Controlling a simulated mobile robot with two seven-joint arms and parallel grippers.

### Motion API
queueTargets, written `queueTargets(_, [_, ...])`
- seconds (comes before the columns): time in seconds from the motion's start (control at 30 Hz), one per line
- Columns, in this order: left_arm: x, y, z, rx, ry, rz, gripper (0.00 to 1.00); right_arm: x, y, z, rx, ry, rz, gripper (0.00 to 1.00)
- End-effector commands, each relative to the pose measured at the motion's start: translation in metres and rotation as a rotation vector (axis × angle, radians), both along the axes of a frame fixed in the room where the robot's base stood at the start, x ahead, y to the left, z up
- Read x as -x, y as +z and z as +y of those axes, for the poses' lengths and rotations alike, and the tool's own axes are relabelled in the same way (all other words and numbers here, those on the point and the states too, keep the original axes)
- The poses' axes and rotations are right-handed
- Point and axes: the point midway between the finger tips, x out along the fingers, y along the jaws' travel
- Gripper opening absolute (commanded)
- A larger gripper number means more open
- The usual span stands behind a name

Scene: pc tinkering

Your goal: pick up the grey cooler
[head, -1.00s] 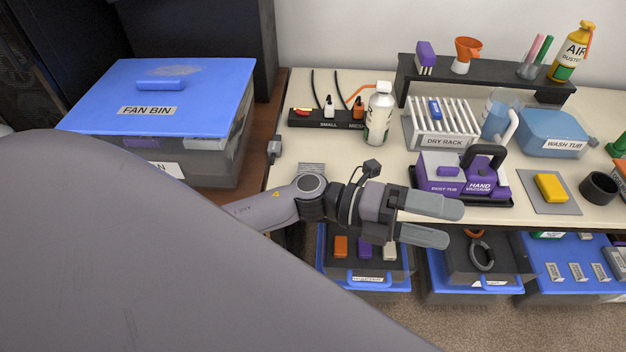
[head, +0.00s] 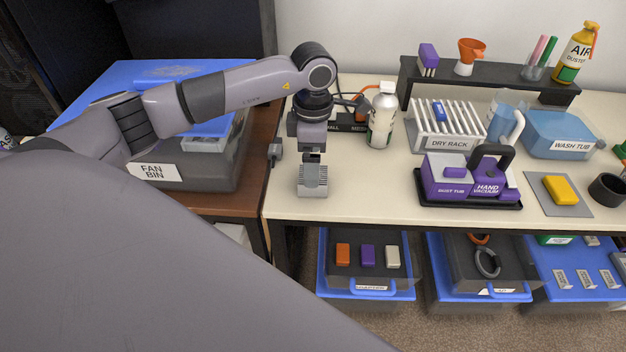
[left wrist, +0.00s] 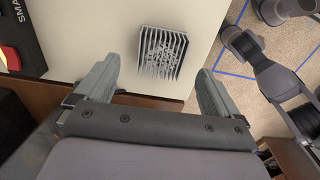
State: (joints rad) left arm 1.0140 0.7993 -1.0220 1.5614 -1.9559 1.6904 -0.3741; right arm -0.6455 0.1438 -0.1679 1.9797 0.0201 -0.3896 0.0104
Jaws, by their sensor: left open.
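The grey cooler (head: 312,182), a finned block, sits on the cream table near its left front corner. It also shows in the left wrist view (left wrist: 162,51), ahead of and between the fingers. My left gripper (left wrist: 155,88) is open and empty, pointing down toward the cooler. In the head view the left gripper (head: 312,158) hangs just above and behind the cooler, its fingers partly hidden by the wrist. I see no finger contact with the cooler.
A white bottle (head: 382,115) and a cable strip (head: 352,122) stand behind the cooler. The purple hand vacuum (head: 490,185) sits to the right, with bare table between. The fan bin (head: 215,165) stands to the left.

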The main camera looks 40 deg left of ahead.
Motion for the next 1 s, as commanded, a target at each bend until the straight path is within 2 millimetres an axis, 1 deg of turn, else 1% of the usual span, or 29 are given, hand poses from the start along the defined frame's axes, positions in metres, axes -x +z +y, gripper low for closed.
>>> queueTargets(0.2, [0.002, -0.032, -0.001, 0.003, 0.000, 0.004, 0.96, -0.001, 0.005, 0.000, 0.002, 0.002, -0.004, 0.43])
queueTargets(0.3, [0.001, -0.045, -0.001, 0.004, 0.001, 0.002, 0.96, -0.001, 0.005, 0.000, 0.001, 0.002, -0.005, 0.43])
queueTargets(0.43, [0.001, -0.052, -0.001, 0.005, 0.000, 0.000, 0.96, 0.000, 0.004, 0.000, 0.003, 0.002, -0.004, 0.43])
queueTargets(0.63, [0.001, -0.052, -0.001, 0.004, 0.000, 0.000, 0.96, 0.000, 0.003, -0.001, 0.004, 0.001, -0.004, 0.43])
queueTargets(0.67, [0.001, -0.052, -0.001, 0.004, 0.000, 0.000, 0.86, 0.000, 0.003, -0.001, 0.004, 0.001, -0.004, 0.43])
queueTargets(0.7, [0.001, -0.052, -0.001, 0.004, 0.000, 0.000, 0.73, 0.000, 0.003, -0.001, 0.004, 0.001, -0.004, 0.43])
queueTargets(0.77, [0.001, -0.052, -0.001, 0.005, 0.000, 0.000, 0.53, 0.000, 0.003, -0.001, 0.004, 0.000, -0.004, 0.43])
queueTargets(0.8, [0.001, -0.052, -0.001, 0.005, 0.000, 0.000, 0.40, 0.000, 0.003, -0.001, 0.004, 0.000, -0.004, 0.43])
queueTargets(0.83, [0.001, -0.052, -0.001, 0.005, 0.000, 0.000, 0.35, 0.000, 0.003, -0.001, 0.004, 0.000, -0.004, 0.43])
queueTargets(1.0, [0.001, -0.051, -0.001, 0.005, 0.000, -0.001, 0.35, 0.000, 0.003, -0.002, 0.005, -0.001, -0.003, 0.43])
